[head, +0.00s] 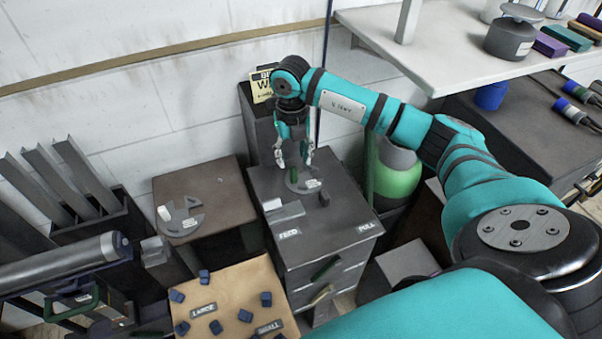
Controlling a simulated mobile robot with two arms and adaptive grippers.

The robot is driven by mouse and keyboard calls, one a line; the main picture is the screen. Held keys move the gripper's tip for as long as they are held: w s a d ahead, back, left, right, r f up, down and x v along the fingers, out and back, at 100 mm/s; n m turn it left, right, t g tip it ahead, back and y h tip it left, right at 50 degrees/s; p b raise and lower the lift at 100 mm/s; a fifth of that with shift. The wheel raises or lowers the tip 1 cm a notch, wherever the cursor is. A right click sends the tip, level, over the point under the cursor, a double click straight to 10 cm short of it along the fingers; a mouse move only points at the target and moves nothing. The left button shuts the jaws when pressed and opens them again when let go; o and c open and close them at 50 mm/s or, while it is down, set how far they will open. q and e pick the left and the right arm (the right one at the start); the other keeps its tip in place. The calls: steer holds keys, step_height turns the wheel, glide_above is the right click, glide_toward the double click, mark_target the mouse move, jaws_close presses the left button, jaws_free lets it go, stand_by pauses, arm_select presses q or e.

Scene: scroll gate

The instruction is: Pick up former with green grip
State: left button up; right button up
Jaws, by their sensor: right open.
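The former with the green grip (303,185) is a grey, notched, flat piece lying on top of the dark grey cabinet (335,225). Its dark green grip stands up on it, partly behind a finger of my right gripper. My right gripper (293,160) points down just above this former, with its two fingers apart, one on each side of the grip. I cannot tell whether a finger touches it. My left gripper is not in view.
A second grey former (180,218) with a pale grip lies on the brown stand (222,190) to the left. A light block (285,213) and labels share the cabinet top. A green cylinder (398,172) stands right of the cabinet. A tan board (232,292) holds several blue pieces.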

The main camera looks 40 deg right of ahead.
mark_target(294, 169)
steer(key=shift+s+f+p, duration=0.1)
steer(key=shift+f+p, duration=0.25)
steer(key=shift+f, duration=0.25)
step_height(294, 169, down, 4)
steer(key=shift+r+p, duration=0.2)
steer(key=shift+p, duration=0.5)
steer(key=shift+f, duration=0.4)
steer(key=shift+c, duration=0.2)
jaws_close()
steer(key=shift+r, duration=0.1)
